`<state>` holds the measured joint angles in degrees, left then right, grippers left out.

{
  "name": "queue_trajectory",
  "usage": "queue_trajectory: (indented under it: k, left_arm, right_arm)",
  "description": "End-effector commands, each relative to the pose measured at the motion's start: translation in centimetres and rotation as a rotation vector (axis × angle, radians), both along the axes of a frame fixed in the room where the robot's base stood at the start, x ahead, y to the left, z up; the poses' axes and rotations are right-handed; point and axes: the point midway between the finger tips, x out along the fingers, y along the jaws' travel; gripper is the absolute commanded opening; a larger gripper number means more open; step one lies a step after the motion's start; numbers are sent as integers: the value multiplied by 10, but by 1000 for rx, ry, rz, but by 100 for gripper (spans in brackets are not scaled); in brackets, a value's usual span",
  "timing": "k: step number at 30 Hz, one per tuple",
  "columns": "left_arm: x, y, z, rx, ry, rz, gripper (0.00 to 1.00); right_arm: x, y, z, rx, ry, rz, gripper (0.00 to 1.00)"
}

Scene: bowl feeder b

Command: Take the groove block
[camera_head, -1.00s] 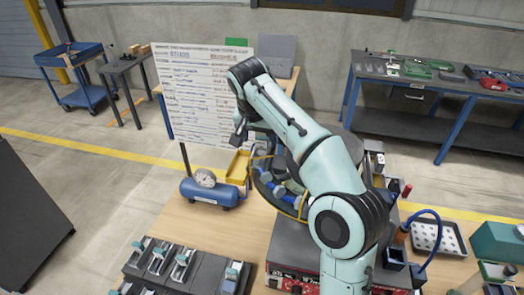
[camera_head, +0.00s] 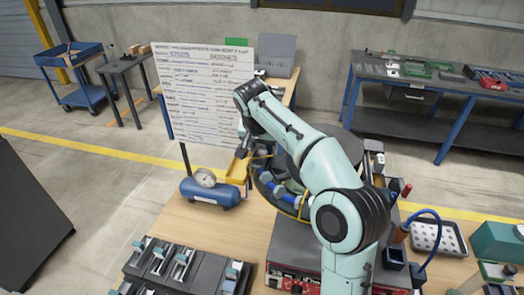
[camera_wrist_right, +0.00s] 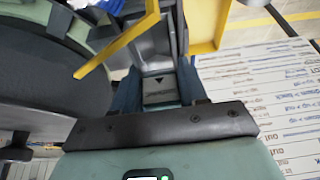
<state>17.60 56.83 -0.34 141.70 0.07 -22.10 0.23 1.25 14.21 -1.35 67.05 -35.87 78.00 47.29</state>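My right gripper (camera_head: 241,152) is over the yellow tray beside the feeder bowl, pointing down. In the right wrist view its two blue fingers (camera_wrist_right: 158,80) stand apart. A small grey piece with a dark triangular mark (camera_wrist_right: 158,84) shows between them; I cannot tell whether it is the groove block or whether the fingers touch it. The yellow tray (camera_head: 237,169) is below and partly hidden by my gripper. It also shows at the upper right of the wrist view (camera_wrist_right: 208,22). My left gripper is not in view.
The round feeder bowl (camera_head: 262,183) with a yellow band is right of the tray, partly behind my arm. A blue air tank (camera_head: 212,192) with a gauge stands to the left. A white board (camera_head: 205,95) stands behind. Black fixtures (camera_head: 185,265) sit in front.

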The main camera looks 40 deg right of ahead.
Motion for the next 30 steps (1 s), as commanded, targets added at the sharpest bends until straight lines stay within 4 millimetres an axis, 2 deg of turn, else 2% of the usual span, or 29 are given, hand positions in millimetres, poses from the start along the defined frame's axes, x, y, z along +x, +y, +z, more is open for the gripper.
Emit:
queue_trajectory:
  k: [8, 14, 24, 30]
  left_arm:
    - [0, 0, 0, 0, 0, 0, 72]
    - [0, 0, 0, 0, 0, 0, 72]
    - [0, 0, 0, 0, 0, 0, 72]
    - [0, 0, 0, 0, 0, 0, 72]
  right_arm:
    - [0, 0, 2, -1, -2, -1, 3]
    - [1, 0, 13, -1, -4, 0, 3]
    - [2, 0, 60, -1, -5, -1, 3]
    - [2, 0, 82, -1, -3, -1, 3]
